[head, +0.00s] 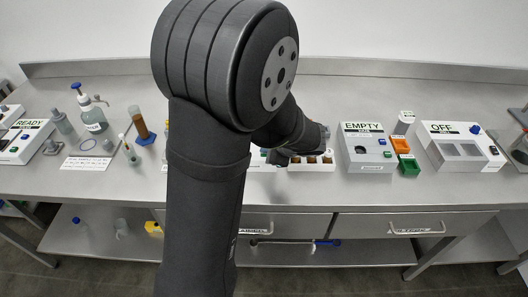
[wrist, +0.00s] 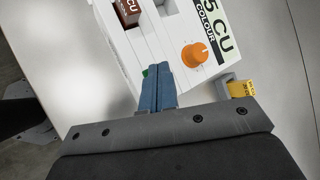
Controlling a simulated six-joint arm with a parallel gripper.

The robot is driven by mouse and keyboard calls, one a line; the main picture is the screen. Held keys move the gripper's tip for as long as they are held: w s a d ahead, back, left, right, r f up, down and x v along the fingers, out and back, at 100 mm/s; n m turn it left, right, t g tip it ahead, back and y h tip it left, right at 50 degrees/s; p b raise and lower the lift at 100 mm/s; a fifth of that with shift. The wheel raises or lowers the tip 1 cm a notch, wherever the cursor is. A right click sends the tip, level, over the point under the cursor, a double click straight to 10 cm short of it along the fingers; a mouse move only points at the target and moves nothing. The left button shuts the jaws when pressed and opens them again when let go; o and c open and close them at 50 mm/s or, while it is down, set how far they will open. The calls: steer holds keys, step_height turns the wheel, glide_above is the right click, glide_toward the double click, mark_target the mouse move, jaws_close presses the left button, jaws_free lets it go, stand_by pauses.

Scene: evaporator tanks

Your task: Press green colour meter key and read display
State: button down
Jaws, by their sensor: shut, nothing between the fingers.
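The white colour meter (wrist: 165,40) fills the upper middle of the wrist view. Its display (wrist: 216,28) reads "5 CU" above the word COLOUR; the top frame edge may cut off leading characters. My gripper (wrist: 154,68) is shut and empty, its blue fingers over the meter's near side. A small part of the green key (wrist: 147,72) shows beside the left fingertip; the rest is hidden, and I cannot tell whether the finger touches it. In the head view my arm hides most of the meter.
The meter has an orange knob (wrist: 195,54) and a dark brown sample (wrist: 127,11). A yellow-labelled item (wrist: 241,89) stands beside it. In the head view a white rack (head: 311,165), an EMPTY unit (head: 367,150) and an OFF unit (head: 462,150) stand to the right.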

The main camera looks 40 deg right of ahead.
steer(key=shift+r, duration=0.9)
steer(key=shift+r, duration=2.5)
steer(key=shift+r, duration=1.9)
